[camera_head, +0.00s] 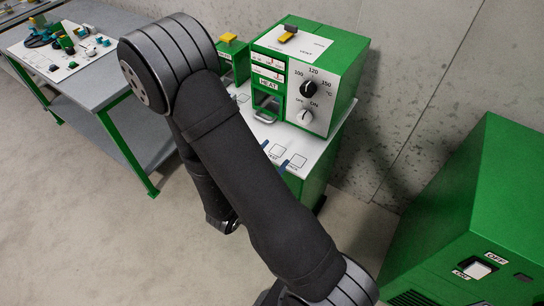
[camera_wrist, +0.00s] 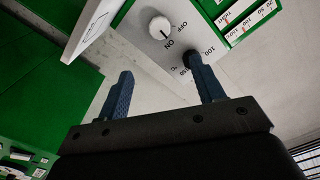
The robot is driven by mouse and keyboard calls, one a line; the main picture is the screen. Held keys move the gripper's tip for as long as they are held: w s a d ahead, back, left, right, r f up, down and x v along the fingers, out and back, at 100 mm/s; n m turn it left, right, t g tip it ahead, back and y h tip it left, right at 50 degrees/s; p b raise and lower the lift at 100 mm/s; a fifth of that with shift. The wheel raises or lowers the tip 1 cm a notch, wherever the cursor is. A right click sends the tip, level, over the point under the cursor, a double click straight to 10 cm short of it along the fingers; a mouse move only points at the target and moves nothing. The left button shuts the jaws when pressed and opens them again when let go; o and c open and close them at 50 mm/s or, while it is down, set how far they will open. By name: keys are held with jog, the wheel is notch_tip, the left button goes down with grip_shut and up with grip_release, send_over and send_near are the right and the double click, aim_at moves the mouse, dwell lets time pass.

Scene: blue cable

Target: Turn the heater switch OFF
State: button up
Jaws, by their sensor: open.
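The green heater box (camera_head: 340,64) has a white front panel with a black temperature dial (camera_head: 307,89) and a white OFF/ON switch knob (camera_head: 305,117) below it. In the wrist view the knob (camera_wrist: 159,27) shows at the top, beside the OFF and ON labels; its dark mark appears to point toward ON. My gripper (camera_wrist: 160,65) is open and empty, its two blue fingers apart and short of the knob in the picture. The right finger partly covers the black dial (camera_wrist: 188,60). In the head view my arm hides most of the gripper; blue finger parts show near the heater stand's front.
The heater stands on a white-topped green stand (camera_head: 318,152) against a concrete wall. A green cabinet (camera_head: 490,190) with its own OFF/ON rocker switch (camera_head: 480,268) stands at the right. A grey table (camera_head: 110,75) with small parts is at the left.

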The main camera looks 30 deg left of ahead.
aim_at(302, 119)
notch_tip(302, 119, up, 7)
jog(key=w+n+g, duration=0.1)
jog(key=n+g, duration=0.3)
jog(key=n, duration=0.1)
jog(key=shift+w+d+n, duration=0.2)
jog(key=shift+d+n, duration=0.1)
jog(key=shift+y, duration=0.4)
jog(key=x, duration=1.7)
jog(key=shift+d+f, duration=0.1)
jog(key=shift+f, duration=0.35)
jog(key=c, duration=1)
